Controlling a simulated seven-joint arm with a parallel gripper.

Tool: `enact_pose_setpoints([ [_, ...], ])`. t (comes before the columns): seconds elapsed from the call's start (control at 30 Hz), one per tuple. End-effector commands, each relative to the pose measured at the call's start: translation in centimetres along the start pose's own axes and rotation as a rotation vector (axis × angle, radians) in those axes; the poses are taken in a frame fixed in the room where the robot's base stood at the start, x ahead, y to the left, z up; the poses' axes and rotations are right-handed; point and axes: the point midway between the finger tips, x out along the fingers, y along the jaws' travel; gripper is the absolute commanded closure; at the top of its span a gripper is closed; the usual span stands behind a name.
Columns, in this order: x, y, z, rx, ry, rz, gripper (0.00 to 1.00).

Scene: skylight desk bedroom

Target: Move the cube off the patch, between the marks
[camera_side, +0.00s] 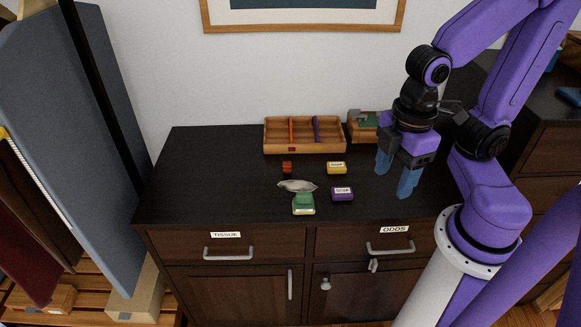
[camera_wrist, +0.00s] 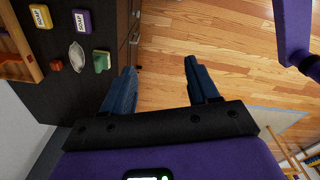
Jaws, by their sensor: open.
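A small red-brown cube (camera_side: 287,167) lies on the dark cabinet top, left of a yellow soap box (camera_side: 336,168); the cube also shows in the wrist view (camera_wrist: 56,65). A green block (camera_side: 303,201) with a pale lower edge sits near the front edge, and it also shows in the wrist view (camera_wrist: 101,61). I cannot tell whether it is one piece or a cube on something. No patch or marks can be made out clearly. My gripper (camera_side: 395,175) is open and empty, right of these things and apart from them; both fingers show in the wrist view (camera_wrist: 159,68).
A wooden divided tray (camera_side: 275,148) and a smaller wooden box (camera_side: 362,130) stand at the back. The cabinet top's left side (camera_side: 205,180) is bare.

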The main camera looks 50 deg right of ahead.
Motion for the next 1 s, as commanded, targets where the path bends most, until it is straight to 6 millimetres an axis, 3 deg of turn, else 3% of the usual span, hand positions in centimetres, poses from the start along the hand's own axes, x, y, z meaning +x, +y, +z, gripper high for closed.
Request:
enact_pose_setpoints([
  [0.17, 0.1, 3.5, -3.3, -0.146, -0.004, 0.017, 0.40],
  [0.5, 1.2, 13.4, -8.7, -0.516, -0.028, 0.053, 0.40],
  [0.77, 3.0, 21.9, -10.1, -0.800, -0.065, 0.065, 0.40],
  [1.0, 5.0, 29.3, -9.1, -1.051, -0.105, 0.060, 0.40],
])
